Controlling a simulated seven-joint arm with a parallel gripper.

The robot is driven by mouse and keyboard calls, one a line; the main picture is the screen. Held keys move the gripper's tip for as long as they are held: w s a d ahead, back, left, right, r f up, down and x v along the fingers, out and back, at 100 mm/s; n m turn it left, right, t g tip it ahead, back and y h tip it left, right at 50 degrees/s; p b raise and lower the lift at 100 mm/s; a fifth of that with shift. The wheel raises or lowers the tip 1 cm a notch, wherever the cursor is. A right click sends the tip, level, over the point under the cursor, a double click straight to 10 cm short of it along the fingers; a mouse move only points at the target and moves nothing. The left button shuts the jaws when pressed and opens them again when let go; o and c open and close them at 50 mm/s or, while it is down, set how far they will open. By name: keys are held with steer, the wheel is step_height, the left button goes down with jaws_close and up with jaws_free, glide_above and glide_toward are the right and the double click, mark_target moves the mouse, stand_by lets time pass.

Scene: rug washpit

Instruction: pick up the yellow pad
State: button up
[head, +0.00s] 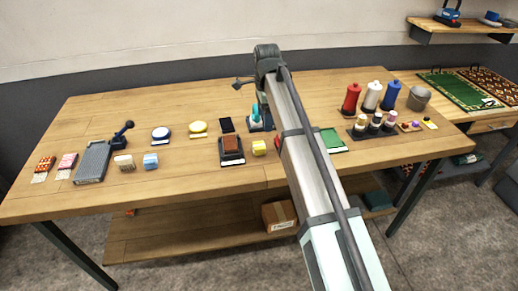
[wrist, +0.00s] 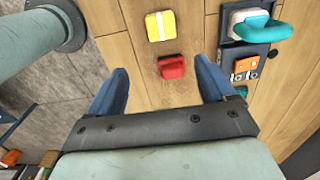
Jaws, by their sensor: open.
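A yellow pad (wrist: 160,26) with a white stripe lies flat on the wooden table in the wrist view, just past the fingertips. In the head view the yellow pad (head: 259,147) is a small block left of my arm. A second yellow item, round (head: 197,128), lies farther left and back. My gripper (wrist: 163,78) is open, its two blue fingers apart and nothing held. A small red block (wrist: 172,67) lies on the table between the fingertips and the yellow pad as seen from above. My arm hides the gripper in the head view.
A teal-handled tool (wrist: 262,27) stands close to the right of the yellow pad in the wrist view. A brown block on a dark tray (head: 231,158) is just left of it in the head view. The table's front edge is near.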

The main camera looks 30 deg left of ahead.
mark_target(259, 145)
steer(key=f, duration=0.4)
steer(key=a+f, duration=0.1)
steer(key=f, duration=0.3)
steer(key=s+f, duration=0.1)
steer(key=f, duration=0.4)
steer(key=shift+a+f, duration=0.1)
steer(key=shift+a, duration=0.3)
steer(key=c, duration=1)
